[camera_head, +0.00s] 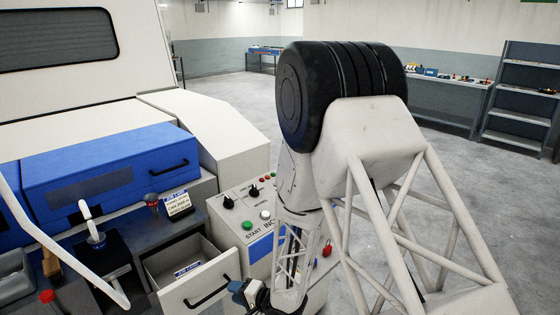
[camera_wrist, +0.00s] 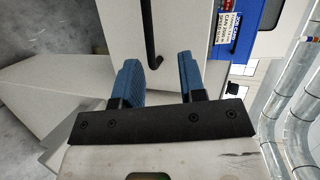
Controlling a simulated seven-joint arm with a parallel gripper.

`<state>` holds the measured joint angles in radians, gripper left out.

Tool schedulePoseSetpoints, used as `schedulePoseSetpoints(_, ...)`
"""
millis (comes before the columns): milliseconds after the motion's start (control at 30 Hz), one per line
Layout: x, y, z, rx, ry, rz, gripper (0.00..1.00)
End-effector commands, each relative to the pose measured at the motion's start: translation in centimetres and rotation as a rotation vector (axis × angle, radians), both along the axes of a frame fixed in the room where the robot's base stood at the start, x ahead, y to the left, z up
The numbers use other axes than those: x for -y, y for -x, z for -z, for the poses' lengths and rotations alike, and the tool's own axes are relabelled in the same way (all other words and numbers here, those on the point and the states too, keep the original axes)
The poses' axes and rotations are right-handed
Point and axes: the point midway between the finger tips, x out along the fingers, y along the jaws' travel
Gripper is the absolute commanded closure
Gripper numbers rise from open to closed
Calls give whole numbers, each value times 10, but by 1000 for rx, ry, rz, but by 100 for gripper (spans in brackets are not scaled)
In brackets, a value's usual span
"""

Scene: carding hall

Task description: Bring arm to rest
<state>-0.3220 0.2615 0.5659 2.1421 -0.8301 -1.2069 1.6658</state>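My arm reaches down in the head view, with a black roller-like joint at the top and white lattice links. My gripper (camera_head: 246,291) is low in the picture, just right of the open drawer's front. In the wrist view its two blue fingers (camera_wrist: 160,78) stand apart with nothing held between them. The dark drawer handle (camera_wrist: 153,45) shows past the fingertips, and its near end lies between them in the picture; I cannot tell the exact gap. The drawer (camera_head: 192,274) is pulled out, with a label inside.
A control panel (camera_head: 244,205) with knobs and buttons stands right beside the arm. A blue box (camera_head: 108,172) and a dark worktop are at left. A white bent bar (camera_head: 55,246) crosses the left front. Grey floor (camera_head: 235,105) is clear behind; shelves (camera_head: 522,90) stand at far right.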

Motion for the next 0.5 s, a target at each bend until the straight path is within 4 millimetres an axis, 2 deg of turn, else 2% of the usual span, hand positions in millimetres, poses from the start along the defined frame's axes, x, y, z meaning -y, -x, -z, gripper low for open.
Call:
schedulePoseSetpoints(300,48,-32,-55,151,272,120,62)
schedulePoseSetpoints(500,86,-42,-92,216,460,187,62)
